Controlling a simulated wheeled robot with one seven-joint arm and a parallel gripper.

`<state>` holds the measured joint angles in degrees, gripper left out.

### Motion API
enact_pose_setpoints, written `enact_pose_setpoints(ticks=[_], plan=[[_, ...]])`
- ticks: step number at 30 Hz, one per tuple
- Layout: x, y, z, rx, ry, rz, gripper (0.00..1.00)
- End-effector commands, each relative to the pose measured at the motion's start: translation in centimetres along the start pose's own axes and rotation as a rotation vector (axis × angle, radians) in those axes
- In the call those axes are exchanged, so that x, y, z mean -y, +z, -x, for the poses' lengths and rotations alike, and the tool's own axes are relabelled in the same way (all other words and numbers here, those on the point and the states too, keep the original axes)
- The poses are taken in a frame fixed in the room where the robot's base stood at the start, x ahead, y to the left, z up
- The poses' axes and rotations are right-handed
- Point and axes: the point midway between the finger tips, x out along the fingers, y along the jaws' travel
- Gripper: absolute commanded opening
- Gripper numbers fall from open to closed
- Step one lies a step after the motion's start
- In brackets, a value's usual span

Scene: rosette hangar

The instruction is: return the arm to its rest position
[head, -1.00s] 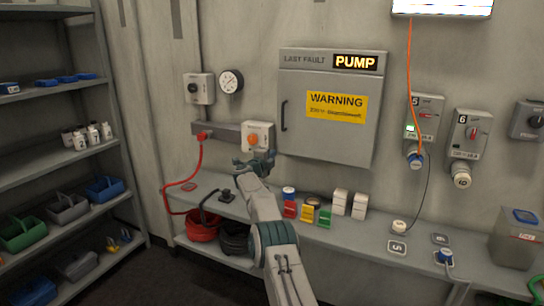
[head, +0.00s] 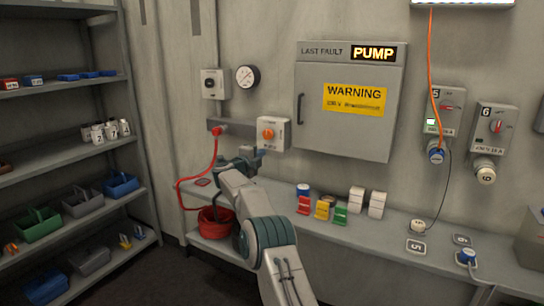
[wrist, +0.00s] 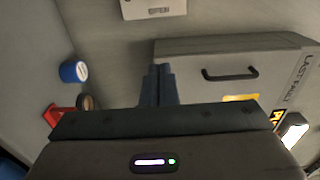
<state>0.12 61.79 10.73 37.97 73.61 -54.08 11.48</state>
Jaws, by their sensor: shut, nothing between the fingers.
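My arm reaches up from the bottom of the head view, bent at its dark teal joint. My gripper (head: 260,156) is at its far end, just below the grey box with the orange knob (head: 268,133), over the back of the bench. In the wrist view the two blue-grey fingers (wrist: 158,86) are together with nothing between them. Whether the gripper touches anything behind it cannot be told from the head view.
The grey bench (head: 390,228) carries red, yellow and green blocks (head: 322,209) and white blocks. A fault cabinet (head: 345,100) hangs above. A red hose (head: 213,165) runs left of my gripper. A red bucket (head: 214,222) stands below. Shelves (head: 70,150) fill the left side.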

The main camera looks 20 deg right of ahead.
Motion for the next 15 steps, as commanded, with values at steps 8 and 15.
enact_pose_setpoints(ticks=[8, 15], plan=[[2.1, 2.0, 1.9, 0.068, -0.024, 0.038, 0.0], [9.0, 4.8, 6.8, 0.364, -0.113, 0.247, 0.0]])
